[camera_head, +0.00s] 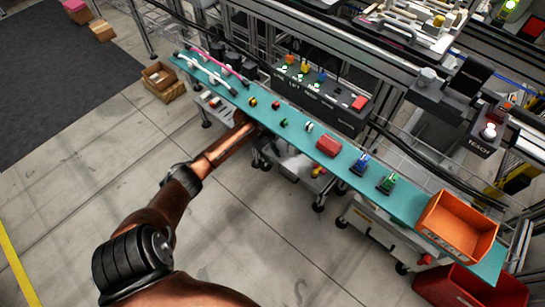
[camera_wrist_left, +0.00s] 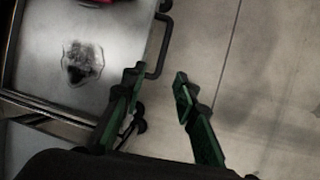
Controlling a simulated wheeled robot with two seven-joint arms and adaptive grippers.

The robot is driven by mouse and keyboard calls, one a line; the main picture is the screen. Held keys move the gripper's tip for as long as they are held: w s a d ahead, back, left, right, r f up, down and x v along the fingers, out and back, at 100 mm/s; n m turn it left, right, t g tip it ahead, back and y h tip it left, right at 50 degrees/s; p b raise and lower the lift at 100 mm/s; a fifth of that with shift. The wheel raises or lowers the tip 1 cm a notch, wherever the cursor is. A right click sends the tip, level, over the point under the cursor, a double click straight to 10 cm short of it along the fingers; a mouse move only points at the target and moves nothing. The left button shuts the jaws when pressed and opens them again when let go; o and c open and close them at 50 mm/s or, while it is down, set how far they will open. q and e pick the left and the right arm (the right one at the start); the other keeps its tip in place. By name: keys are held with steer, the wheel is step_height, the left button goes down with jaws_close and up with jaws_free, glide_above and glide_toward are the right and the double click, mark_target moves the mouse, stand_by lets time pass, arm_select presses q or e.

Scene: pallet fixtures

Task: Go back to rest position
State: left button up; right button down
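My left arm (camera_head: 165,205) reaches up from the bottom of the head view to the near edge of the teal shelf (camera_head: 415,203). Its hand end is at or below that edge, and I cannot make out the fingers there. In the left wrist view my left gripper (camera_wrist_left: 160,76) shows two green and dark fingers apart, with nothing between them. Bare floor lies behind the fingers, and a metal cart tray (camera_wrist_left: 35,65) is to their left. My right gripper is in neither view.
Small coloured parts, a red block (camera_head: 328,146) and an orange bin (camera_head: 437,215) stand on the shelf. A red bin (camera_head: 440,288) is below its right end. Cardboard boxes (camera_head: 160,78) sit on the floor at left. The floor (camera_head: 75,185) left of my arm is clear.

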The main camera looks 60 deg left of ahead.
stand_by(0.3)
